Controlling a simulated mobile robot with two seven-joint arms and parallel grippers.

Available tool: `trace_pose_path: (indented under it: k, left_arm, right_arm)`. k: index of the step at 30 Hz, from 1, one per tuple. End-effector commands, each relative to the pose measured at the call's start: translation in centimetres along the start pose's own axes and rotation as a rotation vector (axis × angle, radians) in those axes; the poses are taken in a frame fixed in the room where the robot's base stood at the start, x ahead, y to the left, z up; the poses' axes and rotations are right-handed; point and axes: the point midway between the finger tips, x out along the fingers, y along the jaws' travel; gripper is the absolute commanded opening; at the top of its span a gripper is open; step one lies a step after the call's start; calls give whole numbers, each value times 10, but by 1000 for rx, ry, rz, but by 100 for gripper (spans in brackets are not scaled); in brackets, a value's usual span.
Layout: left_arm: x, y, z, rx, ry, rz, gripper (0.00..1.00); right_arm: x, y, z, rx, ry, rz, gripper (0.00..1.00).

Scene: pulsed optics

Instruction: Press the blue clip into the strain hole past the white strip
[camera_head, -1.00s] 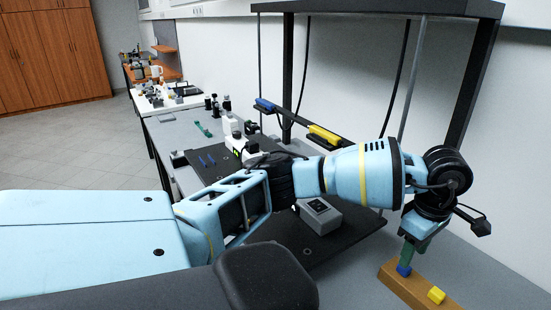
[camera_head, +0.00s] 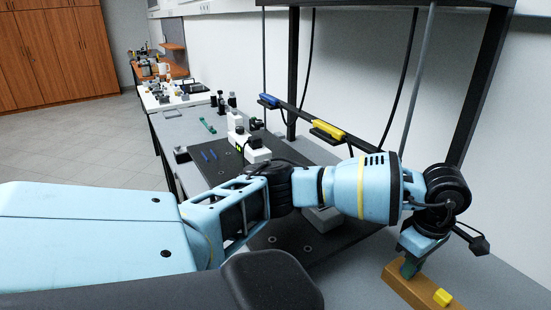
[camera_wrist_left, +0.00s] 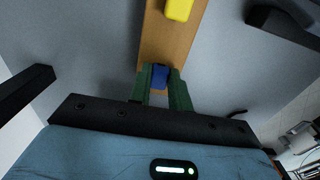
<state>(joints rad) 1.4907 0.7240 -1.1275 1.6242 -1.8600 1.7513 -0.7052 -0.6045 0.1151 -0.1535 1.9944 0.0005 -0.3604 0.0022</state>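The blue clip (camera_wrist_left: 159,76) stands in a wooden block and shows between the green fingers of my left gripper (camera_wrist_left: 160,84) in the left wrist view. In the head view the left gripper (camera_head: 409,266) points down at the left end of the block (camera_head: 402,285), and its fingers mostly hide the clip. The fingers straddle the clip closely; I cannot tell whether they pinch it. My right gripper is out of view. I cannot make out the strain hole or white strip.
A yellow clip (camera_head: 442,298) sits on the same block, beside the gripper. A black board (camera_head: 215,165) on the grey bench bears white devices (camera_head: 250,147) and small blue pieces (camera_head: 209,155). A rack frame with a bar holding a yellow piece (camera_head: 328,130) rises behind my arm.

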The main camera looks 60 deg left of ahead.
Motion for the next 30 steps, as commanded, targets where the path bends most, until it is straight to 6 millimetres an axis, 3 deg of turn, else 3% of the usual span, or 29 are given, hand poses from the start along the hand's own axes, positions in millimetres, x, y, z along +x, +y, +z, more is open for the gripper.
trace_pose_path:
  k: [2,23,30]
  left_arm:
    - [0,0,0,0,0,-1,0]
    - [-14,0,0,0,0,-1,0]
    - [-34,0,0,1,0,3,0]
  right_arm:
    - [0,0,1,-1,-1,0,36]
    - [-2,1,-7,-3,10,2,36]
    - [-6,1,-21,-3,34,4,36]
